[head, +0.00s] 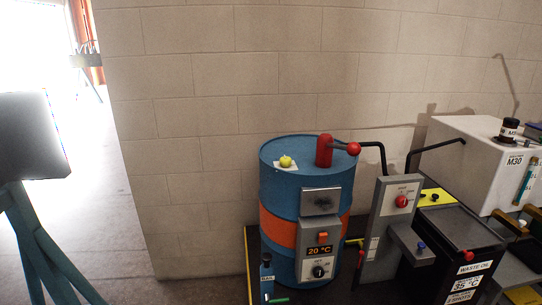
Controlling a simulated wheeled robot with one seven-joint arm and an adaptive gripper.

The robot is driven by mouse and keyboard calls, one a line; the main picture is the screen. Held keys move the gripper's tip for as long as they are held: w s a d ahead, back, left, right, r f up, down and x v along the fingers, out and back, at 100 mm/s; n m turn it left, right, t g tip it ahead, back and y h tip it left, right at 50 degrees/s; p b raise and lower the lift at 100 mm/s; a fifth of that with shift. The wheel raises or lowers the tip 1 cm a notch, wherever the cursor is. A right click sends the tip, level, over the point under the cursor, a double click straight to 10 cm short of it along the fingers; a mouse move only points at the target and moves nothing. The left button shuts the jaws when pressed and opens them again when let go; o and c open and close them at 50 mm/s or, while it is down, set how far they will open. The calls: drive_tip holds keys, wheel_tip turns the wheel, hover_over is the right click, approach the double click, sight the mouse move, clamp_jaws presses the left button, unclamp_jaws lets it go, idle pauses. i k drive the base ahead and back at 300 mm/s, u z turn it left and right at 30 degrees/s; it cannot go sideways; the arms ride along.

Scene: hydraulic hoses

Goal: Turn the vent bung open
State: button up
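A blue drum (277,200) with an orange band stands against the wall, a little right of the middle of the head view. On its top, a small yellow knob (286,161) sits on a pale square plate (276,165); it looks like the vent bung, and how far it is turned cannot be told. My gripper is not in view, and nothing is seen touching the yellow knob.
A red pump body (324,151) with a red ball handle (353,149) stands right beside the knob. A black pipe (376,144) runs rightward. A grey switch panel (392,205), a black waste oil container (455,245) and a white tank (465,150) stand right. Open floor (115,200) lies left.

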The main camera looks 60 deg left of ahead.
sight(285, 161)
drive_tip(key=u, duration=2.15)
drive_tip(key=i, duration=0.45)
drive_tip(key=z, duration=0.05)
